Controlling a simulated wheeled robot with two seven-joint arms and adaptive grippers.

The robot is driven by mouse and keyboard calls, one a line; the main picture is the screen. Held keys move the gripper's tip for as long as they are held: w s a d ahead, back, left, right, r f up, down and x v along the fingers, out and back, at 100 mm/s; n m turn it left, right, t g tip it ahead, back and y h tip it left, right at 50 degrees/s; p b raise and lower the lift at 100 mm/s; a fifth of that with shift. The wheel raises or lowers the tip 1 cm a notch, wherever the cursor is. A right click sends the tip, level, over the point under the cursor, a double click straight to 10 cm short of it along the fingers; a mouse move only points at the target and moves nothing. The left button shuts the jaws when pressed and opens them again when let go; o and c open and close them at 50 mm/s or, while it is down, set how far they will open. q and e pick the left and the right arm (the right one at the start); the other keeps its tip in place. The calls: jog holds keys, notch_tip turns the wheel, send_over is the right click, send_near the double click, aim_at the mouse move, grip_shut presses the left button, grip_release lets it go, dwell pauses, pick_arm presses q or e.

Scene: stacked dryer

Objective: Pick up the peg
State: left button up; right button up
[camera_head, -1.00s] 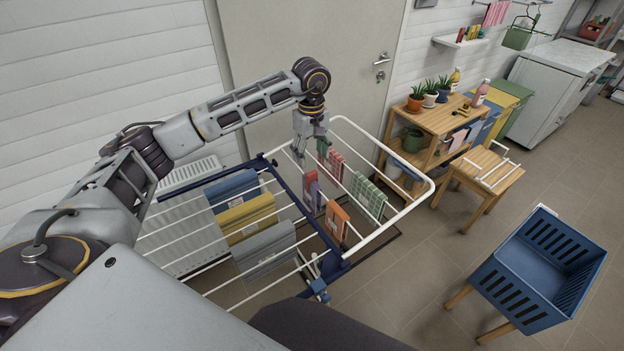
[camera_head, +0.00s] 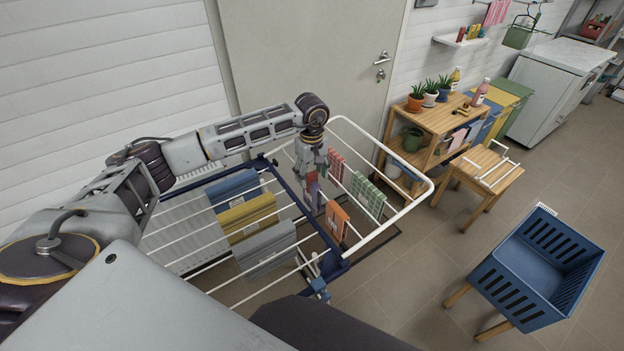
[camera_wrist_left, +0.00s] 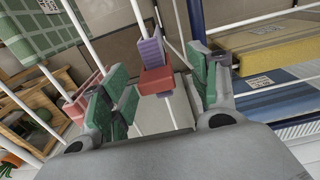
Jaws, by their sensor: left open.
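My left gripper (camera_head: 311,172) is over the white wire rack, directly above a hanging red and purple item (camera_head: 312,194). In the left wrist view, the fingers (camera_wrist_left: 163,95) are apart, with green surfaces at both. A small red piece (camera_wrist_left: 156,80) sits between and just beyond them, with a purple strip (camera_wrist_left: 151,50) running on from it. The red piece may be the peg, but its shape is too small to be sure. I cannot tell whether the fingers touch it. My right gripper is not in view.
The drying rack (camera_head: 400,212) holds several cloths, including an orange one (camera_head: 337,220) and a green checked one (camera_head: 368,195) close to the gripper. A blue basket (camera_head: 535,270) stands at the right. A wooden shelf with plants (camera_head: 428,125) and a stool (camera_head: 480,170) stand beyond the rack.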

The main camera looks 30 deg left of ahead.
aim_at(312, 180)
pick_arm(q)
jog(key=shift+w+f+p, duration=0.2)
jog(key=shift+f+p, duration=0.15)
jog(key=shift+f, duration=0.45)
jog(key=shift+w+a+f+p, duration=0.15)
jog(key=shift+f+p, duration=0.25)
jog(key=shift+f, duration=1.4)
jog(key=shift+w, duration=0.1)
jog(key=c, duration=0.8)
